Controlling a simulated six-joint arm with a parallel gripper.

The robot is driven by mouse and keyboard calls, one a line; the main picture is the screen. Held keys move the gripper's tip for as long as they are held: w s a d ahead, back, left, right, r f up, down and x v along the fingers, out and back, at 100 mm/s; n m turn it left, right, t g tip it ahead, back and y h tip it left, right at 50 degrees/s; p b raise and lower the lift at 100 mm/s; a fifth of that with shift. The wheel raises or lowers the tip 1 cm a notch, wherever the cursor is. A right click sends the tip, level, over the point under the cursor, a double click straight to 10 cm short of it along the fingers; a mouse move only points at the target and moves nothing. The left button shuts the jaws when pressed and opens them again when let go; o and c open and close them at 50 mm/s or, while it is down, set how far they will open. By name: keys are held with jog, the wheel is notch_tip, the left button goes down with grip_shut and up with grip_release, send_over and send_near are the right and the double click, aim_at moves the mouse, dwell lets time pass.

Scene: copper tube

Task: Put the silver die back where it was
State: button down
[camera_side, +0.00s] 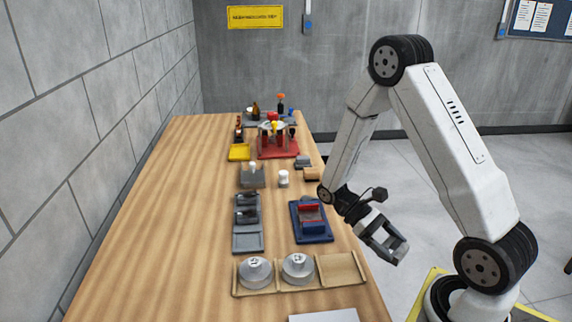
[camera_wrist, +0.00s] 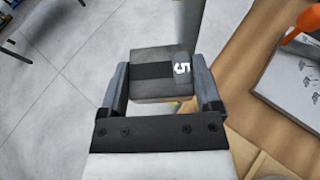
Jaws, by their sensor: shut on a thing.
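My gripper (camera_side: 396,252) is beyond the right edge of the table, over the floor, tilted downward. In the wrist view its jaws (camera_wrist: 160,82) are shut on a silver-grey block marked 5 (camera_wrist: 150,58), with a dark band across its top. A grey rack (camera_side: 247,240) on the table has dark grey blocks (camera_side: 246,208) in its rear slots and a bare front slot. A wooden tray (camera_side: 341,268) has two round silver pieces (camera_side: 298,265) in its left and middle compartments. Its right compartment is empty.
A blue fixture with red parts (camera_side: 311,220) stands between the rack and my arm. A white sheet (camera_side: 325,315) lies at the near edge; drawings show on it in the wrist view. A red stand (camera_side: 277,148) is farther back. The table's left side is clear.

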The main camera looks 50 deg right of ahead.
jog(key=w+a+r+m+t+y, duration=0.2)
jog(key=w+a+m+t+y, duration=0.5)
jog(key=a+m+y, duration=0.4)
jog(key=w+r+m+t, duration=0.5)
jog(key=w+m+t, duration=0.5)
jog(key=w+t, duration=0.1)
jog(key=shift+d+m+t, duration=0.15)
jog(key=shift+m+t, duration=0.15)
jog(key=shift+t, duration=0.1)
jog(key=shift+w+r, duration=0.1)
jog(key=shift+w, duration=0.05)
jog(key=w+f, duration=0.2)
jog(key=w, duration=0.2)
jog(key=w+f, duration=0.3)
jog(key=w, duration=0.1)
jog(key=w+f, duration=0.3)
jog(key=w, duration=0.1)
jog(key=shift+w+f, duration=0.65)
